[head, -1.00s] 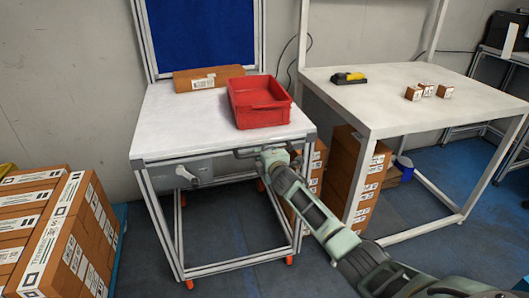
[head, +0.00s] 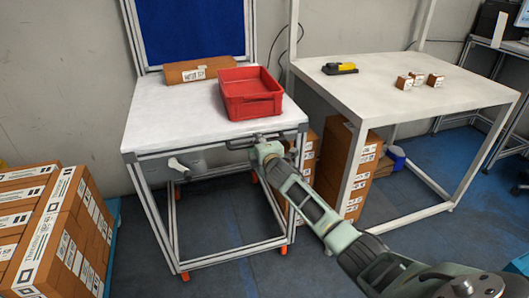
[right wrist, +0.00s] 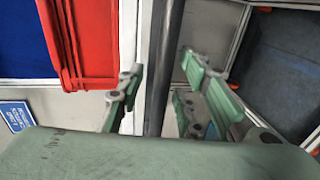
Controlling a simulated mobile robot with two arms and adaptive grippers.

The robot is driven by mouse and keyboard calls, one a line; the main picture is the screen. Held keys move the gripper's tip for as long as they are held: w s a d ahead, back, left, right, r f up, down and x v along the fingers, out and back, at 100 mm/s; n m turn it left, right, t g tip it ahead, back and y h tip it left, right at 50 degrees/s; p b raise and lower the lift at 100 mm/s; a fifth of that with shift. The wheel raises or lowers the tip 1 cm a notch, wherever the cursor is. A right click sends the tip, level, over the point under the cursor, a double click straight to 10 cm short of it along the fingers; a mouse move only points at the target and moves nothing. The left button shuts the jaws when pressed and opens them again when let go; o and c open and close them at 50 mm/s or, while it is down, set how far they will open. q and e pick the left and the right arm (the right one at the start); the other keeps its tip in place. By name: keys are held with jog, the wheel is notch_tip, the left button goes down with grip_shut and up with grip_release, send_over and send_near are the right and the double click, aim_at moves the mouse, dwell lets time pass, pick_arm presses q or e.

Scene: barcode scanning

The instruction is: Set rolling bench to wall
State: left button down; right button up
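The rolling bench (head: 150,115) is a white-topped table with a grey frame, orange casters and a blue back panel (head: 195,30). It stands by the grey wall (head: 60,70), its back end toward the wall. My right gripper (head: 262,142) is at the handle bar on the bench's front edge. In the right wrist view the dark bar (right wrist: 164,70) runs between the two fingers of my right gripper (right wrist: 160,90), with a visible gap beside it, so the fingers look open around it. My left gripper is not in view.
A red bin (head: 250,103) and a cardboard box (head: 203,70) sit on the bench. Stacked cartons (head: 50,235) stand at left. A white table (head: 400,95) with several small items stands close at right, cartons (head: 362,165) beneath. The floor in front is clear.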

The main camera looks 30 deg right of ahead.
jog(key=v, duration=1)
jog(key=shift+s, duration=0.25)
jog(key=s+a+f+m+g+y, duration=0.15)
jog(key=s+f, duration=0.45)
jog(key=f, duration=0.7)
jog(key=s+a+f+m+g, duration=0.1)
jog(key=s+f+m+g, duration=0.2)
jog(key=s+f, duration=0.7)
jog(key=s+a+f+m+g+y, duration=0.1)
jog(key=s+a+f+m+g, duration=0.15)
jog(key=f, duration=1.35)
jog(key=s+a+f+m+g, duration=0.2)
jog(key=s+f, duration=0.4)
jog(key=s, duration=0.7)
jog(key=s+a+f+m+g+y, duration=0.1)
jog(key=s+a+f, duration=0.4)
jog(key=s, duration=0.9)
jog(key=s+a+f+m+g, duration=0.2)
jog(key=s+a+f+g, duration=0.2)
jog(key=s+f, duration=0.4)
jog(key=s, duration=0.6)
jog(key=shift+m, duration=0.4)
